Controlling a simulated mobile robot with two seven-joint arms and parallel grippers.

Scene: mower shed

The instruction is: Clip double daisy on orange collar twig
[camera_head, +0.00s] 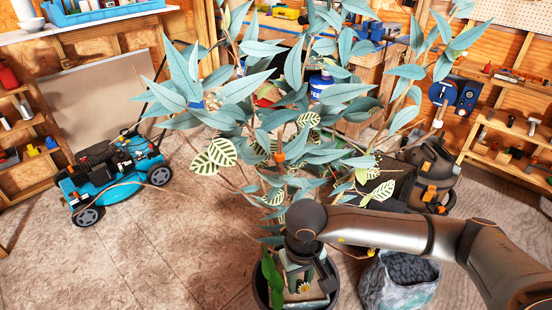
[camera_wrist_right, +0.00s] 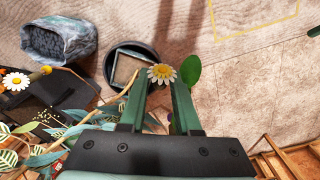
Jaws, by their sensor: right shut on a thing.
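My right gripper (camera_head: 303,284) reaches down over the black pot in the head view. In the right wrist view its green fingers (camera_wrist_right: 160,88) are shut on a daisy clip whose white and yellow flower (camera_wrist_right: 161,73) shows between the tips. A small part of the flower also shows in the head view (camera_head: 304,288). Only one flower of it is clear to me. A green leaf (camera_wrist_right: 190,70) shows beside the right finger. The large leafy plant (camera_head: 345,95) stands mid-view, with an orange collar (camera_head: 280,157) among its leaves; its twig is partly hidden. My left gripper is out of view.
The black pot (camera_wrist_right: 151,54) and a sack of dark pellets (camera_head: 400,282) stand near my right arm. Another daisy (camera_wrist_right: 15,82) shows at the wrist view's left edge. A teal mower (camera_head: 112,178) and a vacuum (camera_head: 432,170) flank the plant.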

